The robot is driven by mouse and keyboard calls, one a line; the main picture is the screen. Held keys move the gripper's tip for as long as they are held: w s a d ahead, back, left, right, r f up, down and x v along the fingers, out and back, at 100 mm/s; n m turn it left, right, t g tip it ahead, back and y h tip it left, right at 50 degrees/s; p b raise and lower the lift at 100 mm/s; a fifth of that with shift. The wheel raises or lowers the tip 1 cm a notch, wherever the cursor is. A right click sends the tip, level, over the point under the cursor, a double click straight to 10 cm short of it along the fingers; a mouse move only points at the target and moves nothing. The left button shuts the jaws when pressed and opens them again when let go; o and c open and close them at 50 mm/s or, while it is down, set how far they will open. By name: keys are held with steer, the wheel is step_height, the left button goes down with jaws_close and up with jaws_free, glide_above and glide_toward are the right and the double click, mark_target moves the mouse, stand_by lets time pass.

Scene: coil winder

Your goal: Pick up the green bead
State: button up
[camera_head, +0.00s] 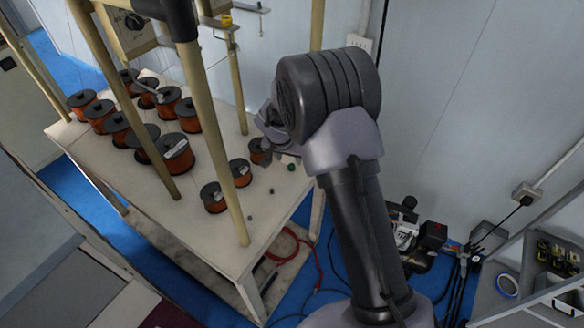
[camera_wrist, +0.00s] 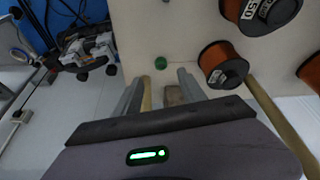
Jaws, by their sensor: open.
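The small green bead (camera_head: 291,167) lies on the white table top (camera_head: 150,196) near its right end. In the wrist view the green bead (camera_wrist: 160,62) sits ahead of the fingers, a little left of the middle, with nothing touching it. My gripper (camera_wrist: 158,82) is open and empty, its two grey fingers pointing toward the bead with a gap between them. In the head view my gripper (camera_head: 268,140) is over the right end of the table, partly hidden by my own wrist.
Several copper wire spools stand on the table, one (camera_wrist: 222,64) close to the right finger. A wooden post (camera_head: 215,130) rises at the table's front edge. A wall (camera_head: 450,80) stands behind. Cables and equipment (camera_head: 415,240) lie on the floor at the right.

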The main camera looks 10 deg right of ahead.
mark_target(291, 166)
steer(key=b+x, duration=0.2)
steer(key=x, duration=0.5)
steer(key=shift+w+f, duration=0.2)
steer(key=shift+f, duration=0.1)
steer(key=shift+r, duration=0.1)
jaws_close()
